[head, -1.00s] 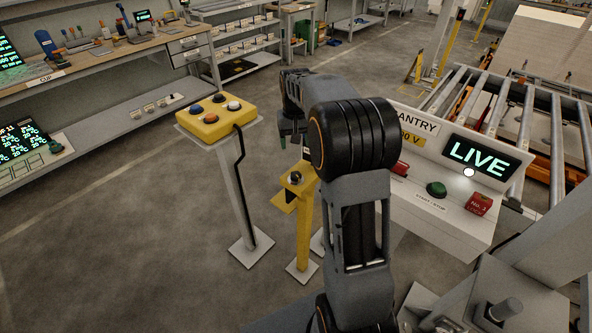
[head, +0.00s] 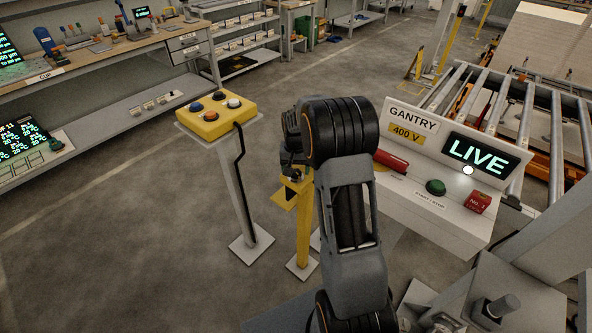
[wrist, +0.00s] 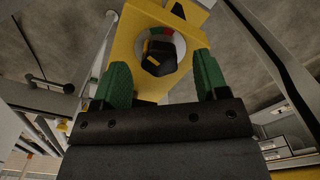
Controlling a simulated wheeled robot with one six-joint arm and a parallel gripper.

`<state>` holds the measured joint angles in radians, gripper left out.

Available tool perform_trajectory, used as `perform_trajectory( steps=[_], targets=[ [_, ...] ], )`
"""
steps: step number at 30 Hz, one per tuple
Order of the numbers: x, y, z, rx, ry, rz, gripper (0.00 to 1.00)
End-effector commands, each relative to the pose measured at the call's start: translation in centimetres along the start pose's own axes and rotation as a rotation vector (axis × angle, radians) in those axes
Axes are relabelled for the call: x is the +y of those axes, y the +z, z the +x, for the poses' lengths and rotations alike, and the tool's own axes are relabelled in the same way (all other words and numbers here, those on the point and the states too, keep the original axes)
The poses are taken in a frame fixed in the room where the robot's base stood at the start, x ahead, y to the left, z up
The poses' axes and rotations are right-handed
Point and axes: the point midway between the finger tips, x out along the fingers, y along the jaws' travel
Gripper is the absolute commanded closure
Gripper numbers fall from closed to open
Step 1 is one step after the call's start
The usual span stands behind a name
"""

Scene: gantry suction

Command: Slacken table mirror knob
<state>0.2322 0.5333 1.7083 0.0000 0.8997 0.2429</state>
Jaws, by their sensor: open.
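A black knob (wrist: 159,57) with a yellow mark sits on a round plate with red and green segments, on a yellow bracket (wrist: 125,58). In the head view the knob (head: 296,174) tops a yellow post (head: 304,225), partly hidden by my arm. My gripper (wrist: 163,78) has two green fingers, open and empty, spread to either side below the knob in the wrist view. I cannot tell whether they touch it. In the head view my gripper (head: 291,163) is at the top of the post, its fingers mostly hidden. I see no table mirror.
A yellow button box (head: 215,117) on a stand is left of the post. Floor at left is clear.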

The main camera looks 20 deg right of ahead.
Motion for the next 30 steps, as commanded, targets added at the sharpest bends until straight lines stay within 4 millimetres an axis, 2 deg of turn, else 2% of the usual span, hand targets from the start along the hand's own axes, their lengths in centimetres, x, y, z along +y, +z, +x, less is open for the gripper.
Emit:
perform_trajectory(
  steps=[6,15,30],
  targets=[
    [0.01,0.04,1.14,-0.001,0.0,0.0,0.33],
    [0.01,0.03,1.25,0.0,0.0,0.0,0.33],
    [0.0,0.02,1.21,0.0,0.0,0.0,0.81]
  ],
)
